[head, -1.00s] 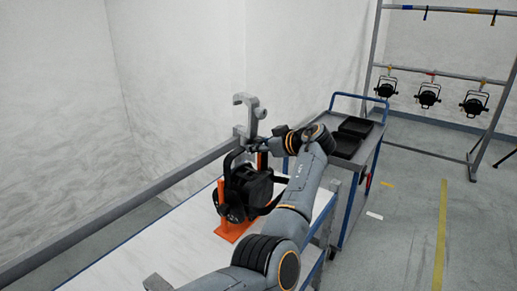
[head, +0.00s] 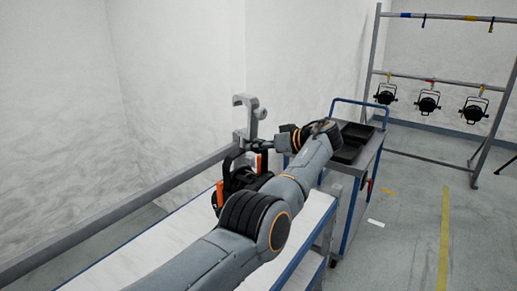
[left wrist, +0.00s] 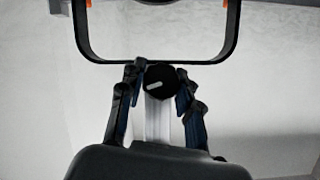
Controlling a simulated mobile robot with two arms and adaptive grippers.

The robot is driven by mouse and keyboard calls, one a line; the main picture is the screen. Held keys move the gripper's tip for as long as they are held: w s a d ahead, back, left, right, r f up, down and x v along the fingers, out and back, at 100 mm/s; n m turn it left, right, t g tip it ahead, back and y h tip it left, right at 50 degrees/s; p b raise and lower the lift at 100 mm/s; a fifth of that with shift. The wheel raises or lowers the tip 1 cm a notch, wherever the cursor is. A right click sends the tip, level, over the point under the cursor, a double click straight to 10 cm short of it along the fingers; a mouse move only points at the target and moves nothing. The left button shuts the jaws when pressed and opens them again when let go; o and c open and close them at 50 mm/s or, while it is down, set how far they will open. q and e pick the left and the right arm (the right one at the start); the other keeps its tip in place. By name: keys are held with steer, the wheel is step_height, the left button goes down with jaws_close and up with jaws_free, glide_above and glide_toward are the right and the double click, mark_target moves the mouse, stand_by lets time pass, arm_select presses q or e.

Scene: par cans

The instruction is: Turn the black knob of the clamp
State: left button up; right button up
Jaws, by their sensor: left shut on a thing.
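The grey hook clamp (head: 250,115) stands upright on top of the par can's black yoke, its hook open to the left. The par can (head: 238,178) sits in an orange stand (head: 220,192) on the white table and is mostly covered by my left arm. My left gripper (head: 261,144) is at the clamp's lower end, coming from the right. In the left wrist view, the round black knob (left wrist: 160,80) with a white pointer mark lies between the fingertips, and the gripper (left wrist: 160,88) is shut on it. The yoke (left wrist: 155,60) arches just beyond. My right gripper is not in view.
A grey rail (head: 130,212) runs along the table's (head: 150,240) far side, near the wall. A blue-framed cart (head: 362,165) with black trays stands to the right. A rack (head: 450,80) with hanging lamps stands further back.

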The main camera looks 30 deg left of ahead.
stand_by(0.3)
arm_select(q)
steer(key=o, duration=1.2)
steer(key=shift+d, duration=0.1)
steer(key=v, duration=0.7)
steer(key=shift+d+r, duration=0.1)
steer(key=shift+d, duration=0.05)
